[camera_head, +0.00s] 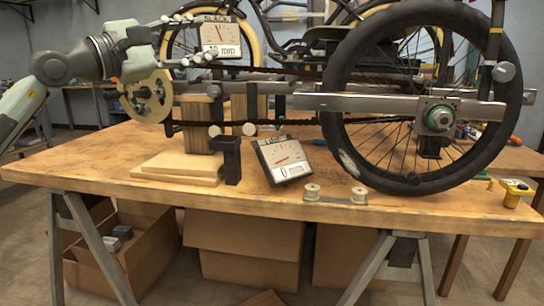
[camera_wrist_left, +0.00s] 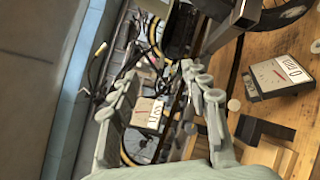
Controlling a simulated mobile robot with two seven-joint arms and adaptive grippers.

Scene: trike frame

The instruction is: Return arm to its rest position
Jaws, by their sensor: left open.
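My left gripper (camera_head: 192,40) comes in from the left, raised above the left part of the workbench. Its fingers are spread and nothing is held between them. The trike frame (camera_head: 355,103) carries a large black-tyred wheel (camera_head: 341,60) at right and a chain (camera_head: 300,124) running to a tan sprocket (camera_head: 147,97) below my gripper. My right gripper is not seen.
Two small spools (camera_head: 336,194) lie near the front edge. Cardboard boxes (camera_head: 245,245) are below.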

